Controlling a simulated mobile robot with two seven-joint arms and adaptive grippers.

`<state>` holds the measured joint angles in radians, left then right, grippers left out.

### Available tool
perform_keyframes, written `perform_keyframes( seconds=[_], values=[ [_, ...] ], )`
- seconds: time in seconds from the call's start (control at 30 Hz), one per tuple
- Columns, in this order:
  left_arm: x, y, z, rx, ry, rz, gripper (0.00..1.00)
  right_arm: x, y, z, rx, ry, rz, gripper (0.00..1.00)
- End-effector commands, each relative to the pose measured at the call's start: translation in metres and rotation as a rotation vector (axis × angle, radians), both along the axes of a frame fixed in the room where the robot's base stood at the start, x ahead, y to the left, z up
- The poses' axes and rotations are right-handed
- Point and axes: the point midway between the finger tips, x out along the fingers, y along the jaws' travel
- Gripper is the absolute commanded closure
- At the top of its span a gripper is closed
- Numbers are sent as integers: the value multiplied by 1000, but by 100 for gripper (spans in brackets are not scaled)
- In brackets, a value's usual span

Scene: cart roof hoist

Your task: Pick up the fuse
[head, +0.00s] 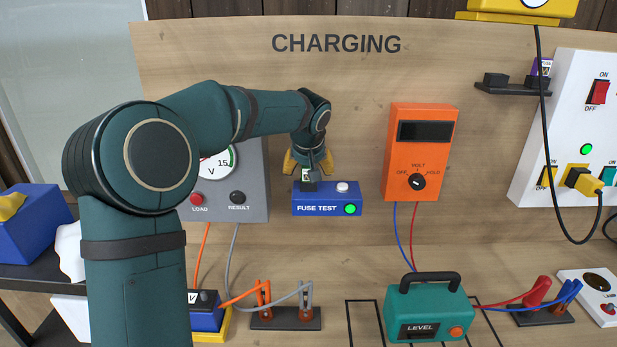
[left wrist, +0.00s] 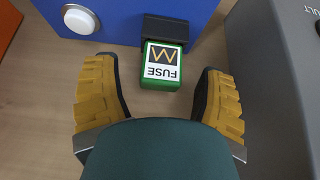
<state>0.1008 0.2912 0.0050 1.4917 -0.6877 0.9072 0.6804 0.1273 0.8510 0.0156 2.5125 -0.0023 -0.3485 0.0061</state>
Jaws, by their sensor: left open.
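The fuse is a small green block with a white label reading FUSE (left wrist: 161,72) in the left wrist view. Its end sits in a black socket on the blue fuse test box (head: 325,209), which shows a lit green light. In the head view the fuse is small and partly hidden by my left gripper (head: 307,167). My left gripper is open, with yellow fingers either side of the fuse and a gap to each; it also shows in the left wrist view (left wrist: 160,95). My right gripper is not in view.
A grey meter panel (head: 253,190) stands close left of the test box, and an orange multimeter (head: 420,150) hangs to its right. A purple fuse (head: 541,68) sits in a black rack (head: 513,90). A teal level unit (head: 429,307) stands in front, with cables nearby.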

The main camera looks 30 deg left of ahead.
Motion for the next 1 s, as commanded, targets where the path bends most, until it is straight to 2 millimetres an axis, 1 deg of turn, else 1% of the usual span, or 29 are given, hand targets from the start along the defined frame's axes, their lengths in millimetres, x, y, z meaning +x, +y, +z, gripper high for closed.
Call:
perform_keyframes(
  seconds=[0.03, 0.1, 0.3, 0.33, 0.37, 0.4, 0.47, 0.5, 0.53, 0.57, 1.0],
  values=[
    [3, 2, -8, 0, 2, 0, 29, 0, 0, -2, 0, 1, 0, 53],
    [5, 3, -12, -1, 1, 0, 29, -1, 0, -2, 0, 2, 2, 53],
    [6, 3, -12, 0, -1, 0, 29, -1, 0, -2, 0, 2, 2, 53],
    [6, 3, -12, -1, 0, 0, 28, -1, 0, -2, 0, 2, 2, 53],
    [6, 3, -12, -1, 0, 0, 38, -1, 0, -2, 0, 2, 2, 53],
    [6, 3, -12, -1, 0, 0, 52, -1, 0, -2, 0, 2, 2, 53],
    [6, 3, -12, -1, 0, 0, 73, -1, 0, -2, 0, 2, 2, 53],
    [6, 3, -12, -1, 0, 0, 87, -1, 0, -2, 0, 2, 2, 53],
    [6, 3, -12, -1, 0, 0, 98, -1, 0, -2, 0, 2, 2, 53],
    [6, 3, -12, -1, 0, 0, 100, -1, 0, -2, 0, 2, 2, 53],
    [6, 3, -12, -1, 1, 0, 100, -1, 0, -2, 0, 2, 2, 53]
  ],
)
